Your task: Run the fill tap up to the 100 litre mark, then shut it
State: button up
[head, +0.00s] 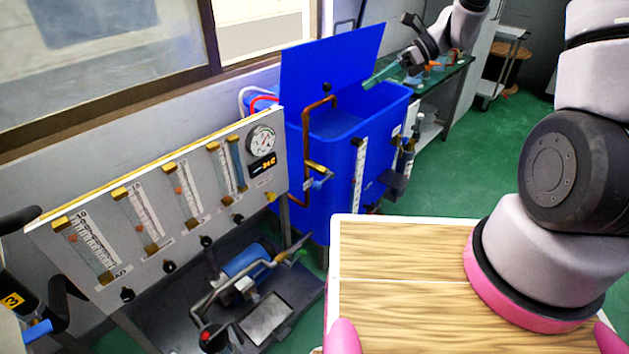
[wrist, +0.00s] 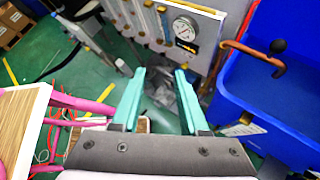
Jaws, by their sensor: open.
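The blue tank (head: 335,140) stands behind the panel with its lid raised; it also fills the right of the wrist view (wrist: 275,105). A copper pipe (head: 305,130) climbs its side and bends over the rim; it shows in the wrist view (wrist: 250,56). A brass tap with a blue handle (head: 319,182) sits low on this pipe. A white level scale (head: 359,172) runs down the tank's front; its figures and the water level are too small to read. My gripper (head: 383,74) is open and empty above the tank's far right, away from the tap. Its teal fingers show apart (wrist: 160,100).
A panel (head: 180,205) with several flow tubes and a round gauge (head: 261,141) stands left of the tank. A pump (head: 245,262) sits on a low tray below. My wooden-topped base fills the lower right. Green floor is clear right of the tank.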

jog(key=w+a+f+m+t+y, duration=0.1)
jog(key=w+a+f+m+y, duration=0.1)
jog(key=f+m, duration=0.5)
jog(key=w+a+f+m+t+y, duration=0.1)
jog(key=w+a+f+m+y, duration=0.15)
jog(key=f, duration=0.85)
jog(key=m+t, duration=0.4)
jog(key=m, duration=0.6)
send_near(322, 181)
jog(key=w+a, duration=0.1)
jog(key=a, duration=0.1)
jog(key=x, duration=0.7)
jog(key=f+x, duration=0.1)
jog(key=x, duration=0.3)
jog(key=shift+w+d, duration=0.1)
jog(key=shift+d, duration=0.05)
grip_shut()
